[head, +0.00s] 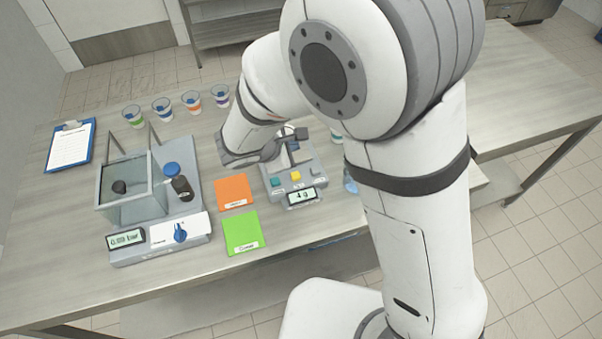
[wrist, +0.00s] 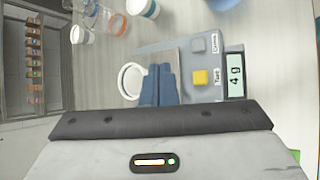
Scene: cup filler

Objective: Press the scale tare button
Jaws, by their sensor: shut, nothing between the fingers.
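The small grey scale (head: 311,180) stands on the table in the head view, its display (head: 301,197) reading "4 g". Its yellow button (head: 295,176) sits between a teal and a grey button. In the wrist view the yellow button (wrist: 200,77) carries a label that appears to read "Tare", with the display (wrist: 235,74) to its right. My gripper (wrist: 158,82) is shut and empty. Its blue fingers are over the scale, just left of the yellow button in the wrist view, and apart from it in the picture. Their height above the scale is hard to judge.
Orange (head: 234,191) and green (head: 243,232) squares lie between the devices. Several cups (head: 191,101) and a clipboard (head: 70,145) are behind. A white round cup (wrist: 131,80) is beside my fingers.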

